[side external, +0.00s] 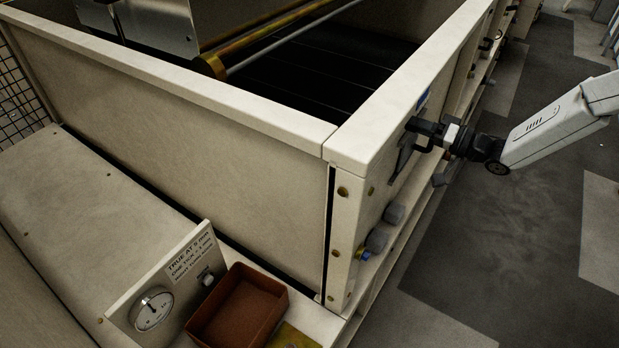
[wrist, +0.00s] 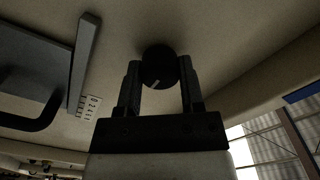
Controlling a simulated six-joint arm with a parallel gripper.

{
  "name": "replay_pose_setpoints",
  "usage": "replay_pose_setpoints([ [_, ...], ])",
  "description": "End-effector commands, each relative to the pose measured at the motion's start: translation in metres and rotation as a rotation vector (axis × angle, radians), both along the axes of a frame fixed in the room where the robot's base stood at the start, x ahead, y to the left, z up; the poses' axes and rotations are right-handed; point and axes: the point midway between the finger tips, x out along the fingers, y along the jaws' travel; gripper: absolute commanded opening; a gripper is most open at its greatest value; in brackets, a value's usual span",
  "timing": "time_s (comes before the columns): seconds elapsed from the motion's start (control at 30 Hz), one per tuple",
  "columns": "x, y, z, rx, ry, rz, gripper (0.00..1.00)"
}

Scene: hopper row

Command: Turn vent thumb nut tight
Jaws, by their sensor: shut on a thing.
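The vent thumb nut (wrist: 159,68) is a dark round knob with a short pale line on its face, and it stands out from the pale panel in the wrist view. My gripper (side external: 420,134) is shut on it, with one black finger on each side. In the side view the nut is hidden behind the fingers at the outer face of the hopper wall. A grey vent plate (side external: 402,157) sits beside the fingers there. In the wrist view a dark grey bar (wrist: 84,62) and a small numbered scale (wrist: 88,107) lie left of the nut.
Grey knobs (side external: 376,240) and a blue fitting (side external: 364,254) stick out lower on the same face. A red-brown tray (side external: 237,310), a dial gauge (side external: 152,309) and a printed sign (side external: 190,256) stand at the front. Open floor (side external: 470,255) lies right of the wall.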

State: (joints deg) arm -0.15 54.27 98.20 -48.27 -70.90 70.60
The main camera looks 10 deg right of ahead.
Motion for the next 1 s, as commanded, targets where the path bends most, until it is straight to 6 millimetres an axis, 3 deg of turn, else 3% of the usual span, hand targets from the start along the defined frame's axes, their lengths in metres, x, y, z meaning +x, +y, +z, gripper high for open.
replay_pose_setpoints([
  [0.5,-0.0005,-0.0005,-0.0014,0.308,0.311,0.0,0.0],
  [1.0,-0.0006,-0.0004,-0.0016,0.394,0.398,0.0,0.0],
])
